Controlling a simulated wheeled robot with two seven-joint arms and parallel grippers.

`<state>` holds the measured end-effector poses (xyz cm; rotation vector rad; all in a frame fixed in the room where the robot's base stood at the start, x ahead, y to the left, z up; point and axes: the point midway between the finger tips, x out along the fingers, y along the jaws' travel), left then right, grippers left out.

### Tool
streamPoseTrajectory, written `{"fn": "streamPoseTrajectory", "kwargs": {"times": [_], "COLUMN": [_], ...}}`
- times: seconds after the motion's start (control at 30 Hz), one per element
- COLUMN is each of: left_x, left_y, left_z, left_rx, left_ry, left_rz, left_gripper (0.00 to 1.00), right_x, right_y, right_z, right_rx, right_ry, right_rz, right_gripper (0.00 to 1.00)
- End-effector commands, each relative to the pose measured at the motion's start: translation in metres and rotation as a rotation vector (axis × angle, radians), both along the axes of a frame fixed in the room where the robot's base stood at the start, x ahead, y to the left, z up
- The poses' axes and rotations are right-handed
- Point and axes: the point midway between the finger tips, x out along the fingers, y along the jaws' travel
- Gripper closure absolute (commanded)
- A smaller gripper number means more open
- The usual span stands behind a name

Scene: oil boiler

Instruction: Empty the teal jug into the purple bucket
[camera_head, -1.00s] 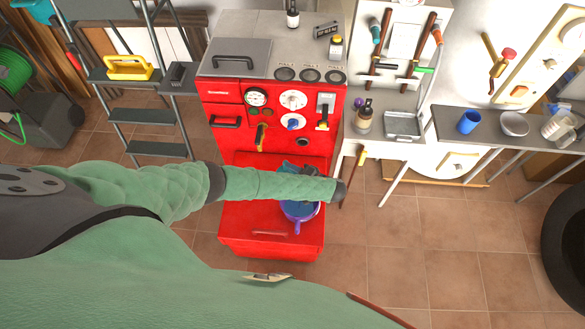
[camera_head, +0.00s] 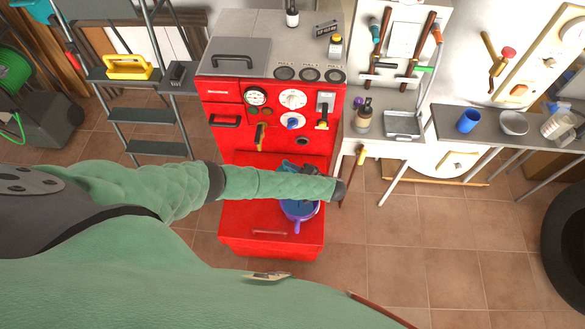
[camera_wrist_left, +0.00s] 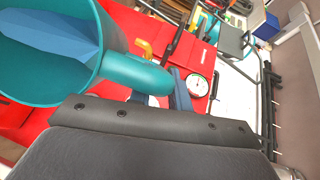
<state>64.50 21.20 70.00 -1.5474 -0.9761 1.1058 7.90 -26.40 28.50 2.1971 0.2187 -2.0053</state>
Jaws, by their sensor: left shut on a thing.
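The teal jug (camera_wrist_left: 105,88) fills the upper left of the left wrist view, tilted, with its open mouth toward the camera and blue liquid (camera_wrist_left: 50,38) inside. My left gripper (camera_wrist_left: 178,92) is shut on its handle. In the head view the jug is mostly hidden behind my left arm. The purple bucket (camera_head: 297,226) stands on the low front ledge of the red boiler, just below my left forearm, which hides its far side. Blue shows in its opening. The jug is close to the bucket; I cannot tell whether liquid is flowing. My right gripper is out of view.
The red boiler (camera_head: 225,165) with gauges and knobs stands behind the bucket. A ladder (camera_head: 145,115) is at left. At right a side table (camera_head: 450,121) holds a blue cup (camera_head: 468,121) and a bowl (camera_head: 514,123). The tiled floor (camera_head: 420,250) at right is clear.

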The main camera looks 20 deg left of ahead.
Motion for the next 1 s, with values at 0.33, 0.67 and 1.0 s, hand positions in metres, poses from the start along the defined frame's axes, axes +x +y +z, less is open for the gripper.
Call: {"fn": "streamPoseTrajectory", "kwargs": {"times": [0.33, 0.67, 1.0], "left_x": [0.0001, -0.0032, -0.0055], "left_y": [-0.0001, -0.0041, -0.0069], "left_z": [0.0001, -0.0013, -0.0037], "left_rx": [0.0, 0.028, 0.055], "left_ry": [0.0, -0.021, -0.044], "left_rz": [0.0, 0.001, 0.0], "left_gripper": [1.0, 1.0, 1.0], "right_x": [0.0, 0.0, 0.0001], "right_y": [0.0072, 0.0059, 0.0], "right_z": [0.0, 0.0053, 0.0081], "right_rx": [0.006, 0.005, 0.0], "right_ry": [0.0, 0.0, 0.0], "right_rz": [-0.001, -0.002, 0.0], "right_gripper": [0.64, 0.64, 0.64]}}
